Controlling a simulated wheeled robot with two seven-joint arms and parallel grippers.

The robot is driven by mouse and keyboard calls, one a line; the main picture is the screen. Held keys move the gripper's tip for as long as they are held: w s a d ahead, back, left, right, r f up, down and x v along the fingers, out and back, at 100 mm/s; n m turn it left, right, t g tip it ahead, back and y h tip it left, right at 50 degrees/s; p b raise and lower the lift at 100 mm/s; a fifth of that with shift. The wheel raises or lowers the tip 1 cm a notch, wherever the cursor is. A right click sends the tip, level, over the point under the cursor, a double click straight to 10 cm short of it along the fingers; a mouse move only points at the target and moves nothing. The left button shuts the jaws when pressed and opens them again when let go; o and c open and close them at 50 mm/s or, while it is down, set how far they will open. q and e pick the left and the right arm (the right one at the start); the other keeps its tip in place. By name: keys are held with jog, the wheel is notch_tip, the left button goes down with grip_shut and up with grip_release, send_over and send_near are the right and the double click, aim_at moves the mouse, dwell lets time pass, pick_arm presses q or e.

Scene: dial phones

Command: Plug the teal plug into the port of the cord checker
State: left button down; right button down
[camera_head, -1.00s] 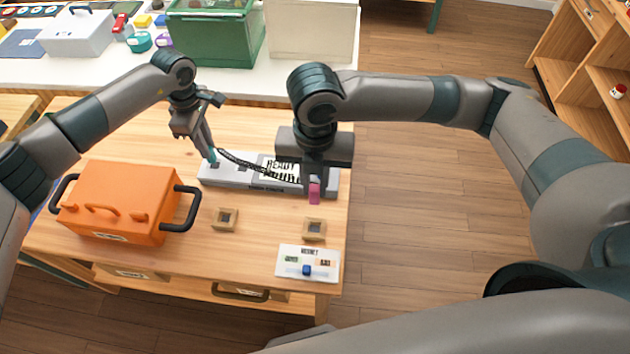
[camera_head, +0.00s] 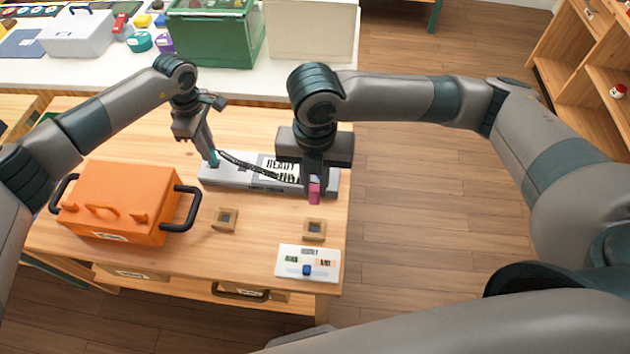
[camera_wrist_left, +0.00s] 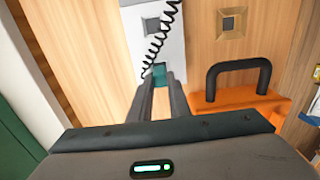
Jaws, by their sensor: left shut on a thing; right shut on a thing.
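The teal plug (camera_head: 214,160) is held in my left gripper (camera_head: 212,154), low over the left end of the grey cord checker (camera_head: 240,178). In the left wrist view the teal plug (camera_wrist_left: 159,72) sits between the fingertips, over the checker's end (camera_wrist_left: 133,42). I cannot tell if it is inside the port. A black coiled cord (camera_head: 245,163) runs from it across the checker toward the right. My right gripper (camera_head: 315,180) is shut on a pink plug (camera_head: 314,192) at the checker's right end. The display reads READY on top; its lower line is partly hidden by cord.
An orange toolbox (camera_head: 125,200) with black handles stands to the left. Two wooden socket blocks (camera_head: 225,220) (camera_head: 314,229) and a white switch panel (camera_head: 308,262) lie nearer the front. A green bin (camera_head: 215,35) stands on the white table behind.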

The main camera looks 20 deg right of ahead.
pick_arm(q)
jog(key=shift+f, duration=0.6)
jog(key=c, duration=2)
grip_release()
jog(key=shift+c, duration=0.2)
jog(key=o, duration=0.6)
jog(key=shift+c, duration=0.2)
notch_tip(320, 180, up, 12)
jog(key=shift+d, duration=0.1)
